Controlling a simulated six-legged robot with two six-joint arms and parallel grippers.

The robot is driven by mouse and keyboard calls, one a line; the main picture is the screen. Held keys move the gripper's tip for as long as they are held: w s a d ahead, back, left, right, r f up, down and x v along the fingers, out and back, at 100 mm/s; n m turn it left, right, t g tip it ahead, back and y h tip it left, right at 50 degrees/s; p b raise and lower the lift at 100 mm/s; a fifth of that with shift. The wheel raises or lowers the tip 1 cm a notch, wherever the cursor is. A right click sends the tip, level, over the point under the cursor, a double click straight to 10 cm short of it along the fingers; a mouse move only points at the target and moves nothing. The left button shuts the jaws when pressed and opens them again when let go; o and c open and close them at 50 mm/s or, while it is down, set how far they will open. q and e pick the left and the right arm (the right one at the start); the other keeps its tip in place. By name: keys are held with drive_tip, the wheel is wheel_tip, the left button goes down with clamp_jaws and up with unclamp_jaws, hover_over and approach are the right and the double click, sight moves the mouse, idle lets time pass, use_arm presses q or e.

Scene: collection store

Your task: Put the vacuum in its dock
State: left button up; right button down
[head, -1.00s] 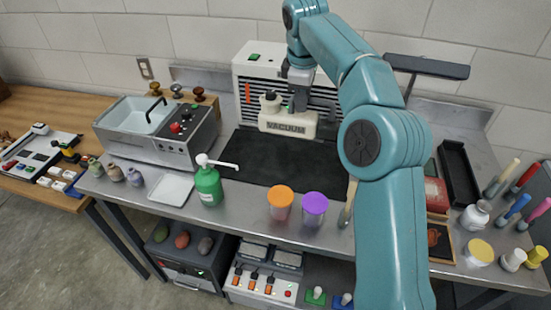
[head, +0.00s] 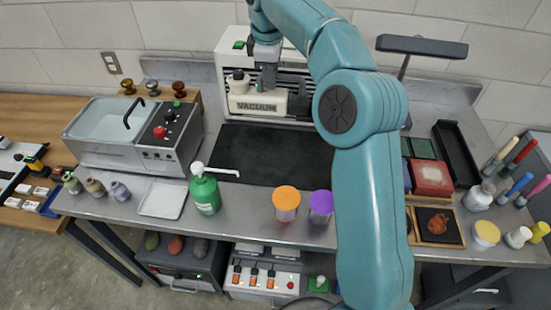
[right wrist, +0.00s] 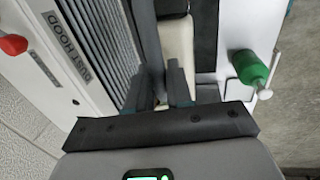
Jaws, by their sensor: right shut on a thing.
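The vacuum (head: 257,105) is a cream, boxy unit with a dark VACUUM label and a rounded cap on its left end. It is in front of the louvred dust hood, by the back edge of the black mat. My right gripper (head: 268,78) reaches down from above and is shut on it. In the right wrist view, my fingers (right wrist: 166,88) close about a part of the cream vacuum (right wrist: 177,45). I cannot tell whether its underside touches the bench. I cannot make out a dock for certain. My left gripper is not in view.
The dust hood (head: 228,62) stands behind the vacuum. The black mat (head: 262,155) is clear in front. A green bottle (head: 206,193) and cups with orange (head: 286,198) and purple (head: 321,203) lids stand along the front. A sink unit (head: 103,128) is at left.

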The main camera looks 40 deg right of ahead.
sight(283, 93)
drive_tip(key=shift+s+d+f+b, duration=0.2)
drive_tip(key=shift+s+d, duration=0.1)
drive_tip(key=shift+s, duration=0.3)
drive_tip(key=shift+s+d+f+b, duration=0.15)
drive_tip(key=shift+s+d, duration=0.1)
drive_tip(key=shift+s, duration=0.35)
drive_tip(key=shift+s+d+f+b, duration=0.15)
drive_tip(key=shift+f+b, duration=0.3)
drive_tip(key=shift+f, duration=0.7)
drive_tip(key=f, duration=0.2)
drive_tip(key=w+f, duration=0.1)
drive_tip(key=f, duration=0.2)
drive_tip(key=w+a+f, duration=0.1)
drive_tip(key=f, duration=0.1)
drive_tip(key=shift+f+b, duration=0.2)
drive_tip(key=shift+b, duration=0.15)
wheel_tip(283, 93, down, 9)
drive_tip(key=shift+s+d+r+p, duration=0.15)
drive_tip(key=shift+s+p, duration=0.2)
drive_tip(key=shift+s, duration=0.05)
drive_tip(key=c, duration=1.2)
unclamp_jaws()
drive_tip(key=shift+o, duration=0.9)
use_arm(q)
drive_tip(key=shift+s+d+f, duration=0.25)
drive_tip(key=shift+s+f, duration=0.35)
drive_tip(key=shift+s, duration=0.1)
use_arm(e)
drive_tip(key=shift+d, duration=0.1)
